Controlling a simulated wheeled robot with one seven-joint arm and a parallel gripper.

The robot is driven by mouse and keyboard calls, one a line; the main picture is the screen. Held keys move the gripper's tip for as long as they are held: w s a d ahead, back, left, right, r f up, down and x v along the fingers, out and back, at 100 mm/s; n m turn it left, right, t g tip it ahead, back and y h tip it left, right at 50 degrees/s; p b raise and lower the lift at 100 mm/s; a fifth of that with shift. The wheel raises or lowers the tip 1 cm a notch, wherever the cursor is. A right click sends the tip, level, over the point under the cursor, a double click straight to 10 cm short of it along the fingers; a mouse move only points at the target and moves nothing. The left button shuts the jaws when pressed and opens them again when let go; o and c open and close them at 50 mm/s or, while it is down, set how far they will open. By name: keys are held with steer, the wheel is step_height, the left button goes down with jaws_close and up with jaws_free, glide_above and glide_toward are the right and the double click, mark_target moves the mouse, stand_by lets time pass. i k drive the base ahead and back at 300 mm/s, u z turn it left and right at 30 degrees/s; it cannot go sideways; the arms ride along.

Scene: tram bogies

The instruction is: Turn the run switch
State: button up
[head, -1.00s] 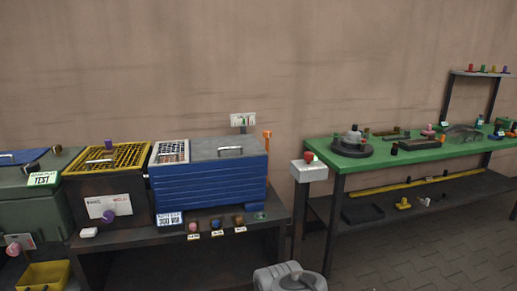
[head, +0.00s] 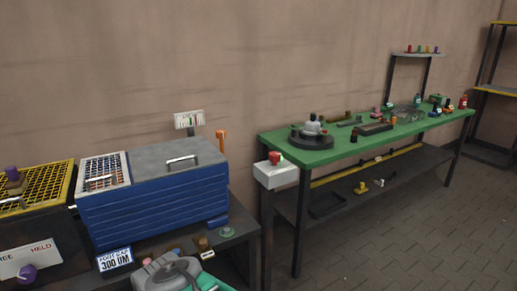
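No label reading "run" can be made out, so I cannot tell for sure which control is the run switch. A white box (head: 276,176) on a post at the green bench's near left corner carries a red knob (head: 275,157) with some green beside it. An orange upright handle (head: 220,139) stands behind the blue machine (head: 155,200). Several small knobs, one of them brown (head: 203,243), sit along the machine's front edge, partly hidden by my grey and teal arm at the bottom. My gripper's fingers are not visible.
The green bench (head: 345,147) runs along the wall with a round dark fixture (head: 311,138) and small parts. A white gauge plate (head: 189,119) stands behind the blue machine. A yellow mesh cover (head: 40,188) is at left. The paved floor (head: 400,235) at right is clear.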

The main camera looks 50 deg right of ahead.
mark_target(275, 157)
steer(key=z, duration=0.4)
steer(key=i, duration=0.8)
steer(key=z, duration=0.65)
